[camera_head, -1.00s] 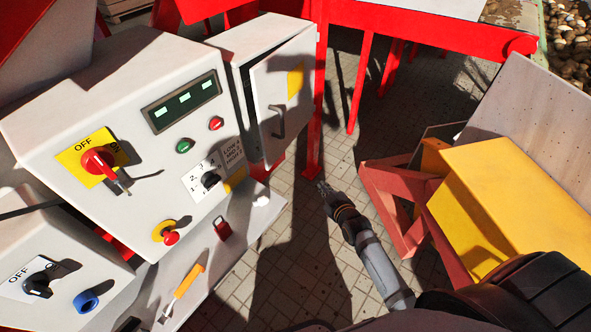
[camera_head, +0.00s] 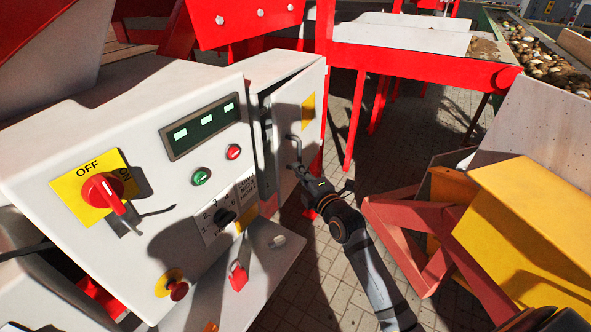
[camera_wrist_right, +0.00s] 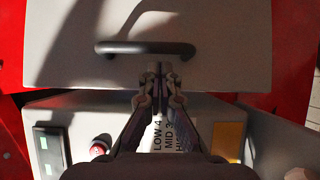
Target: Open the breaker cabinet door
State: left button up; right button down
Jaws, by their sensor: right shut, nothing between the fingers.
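The breaker cabinet (camera_head: 262,68) is a pale grey box behind the control panel. Its door (camera_head: 312,128), with a yellow label, stands slightly ajar, with a dark gap along its left edge. The dark bar handle (camera_head: 293,146) is on the door and also shows in the right wrist view (camera_wrist_right: 145,48). My right gripper (camera_head: 297,168) is shut and empty, its fingertips close to the handle. In the right wrist view the fingertips (camera_wrist_right: 161,68) are just below the bar, near its middle; I cannot tell if they touch it. My left gripper is not in view.
The control panel (camera_head: 75,135) with switches and buttons stands close on the left. Red frame legs (camera_head: 356,120) stand behind the door. A yellow box (camera_head: 535,215) on a red frame is at the right. Tiled floor lies between.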

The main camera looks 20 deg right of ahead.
jog(key=shift+w+a, duration=0.15)
jog(key=shift+w, duration=0.95)
